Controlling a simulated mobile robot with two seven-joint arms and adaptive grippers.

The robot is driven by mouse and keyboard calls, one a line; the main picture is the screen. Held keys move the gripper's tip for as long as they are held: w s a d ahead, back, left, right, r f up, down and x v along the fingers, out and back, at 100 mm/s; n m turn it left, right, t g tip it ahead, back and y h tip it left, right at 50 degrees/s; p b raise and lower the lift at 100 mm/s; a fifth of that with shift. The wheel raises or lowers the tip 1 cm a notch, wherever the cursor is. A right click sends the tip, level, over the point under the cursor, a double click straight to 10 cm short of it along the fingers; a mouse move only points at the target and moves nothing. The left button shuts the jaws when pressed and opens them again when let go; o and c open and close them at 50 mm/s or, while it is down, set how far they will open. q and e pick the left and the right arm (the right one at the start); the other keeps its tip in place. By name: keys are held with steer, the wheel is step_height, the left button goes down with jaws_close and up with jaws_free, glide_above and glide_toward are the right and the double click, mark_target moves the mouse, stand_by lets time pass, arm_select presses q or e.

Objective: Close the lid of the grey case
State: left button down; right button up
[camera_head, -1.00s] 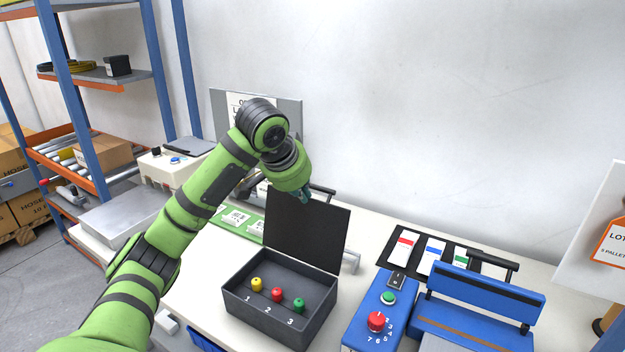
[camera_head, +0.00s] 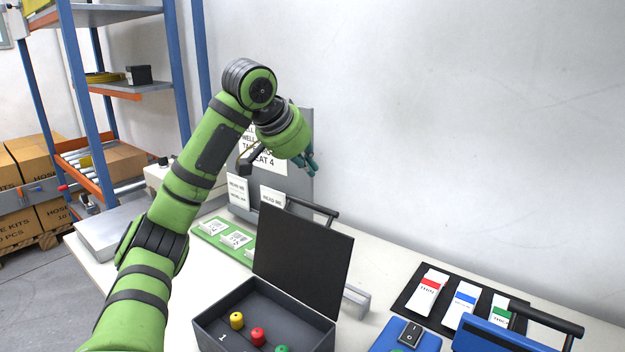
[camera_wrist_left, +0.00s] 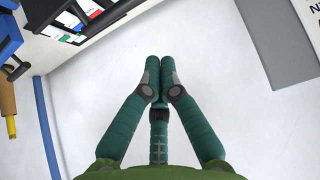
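The grey case (camera_head: 215,325) stands on the white table at the bottom of the head view, its lower part cut off by the frame. Its dark lid (camera_head: 303,262) stands open, upright and tilted back. Yellow, red and green knobs sit inside the case. My left gripper (camera_head: 308,165) is in the air above and behind the lid, apart from it. In the left wrist view the teal fingers (camera_wrist_left: 158,75) come together at their tips with nothing between them. The lid does not clearly show there. My right gripper is not in view.
A blue device (camera_head: 405,338) and a black mat (camera_head: 425,299) with coloured cards are at the right. A green board (camera_head: 222,236) with labels lies left of the lid. A grey sign panel (camera_head: 298,190) stands behind my gripper, near the white wall.

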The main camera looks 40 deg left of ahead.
arm_select(q)
steer(key=d+x, duration=0.1)
steer(key=x, duration=0.8)
steer(key=s, duration=0.4)
steer(key=shift+s+a+r, duration=0.1)
steer(key=shift+a+r, duration=0.05)
steer(key=shift+a, duration=0.15)
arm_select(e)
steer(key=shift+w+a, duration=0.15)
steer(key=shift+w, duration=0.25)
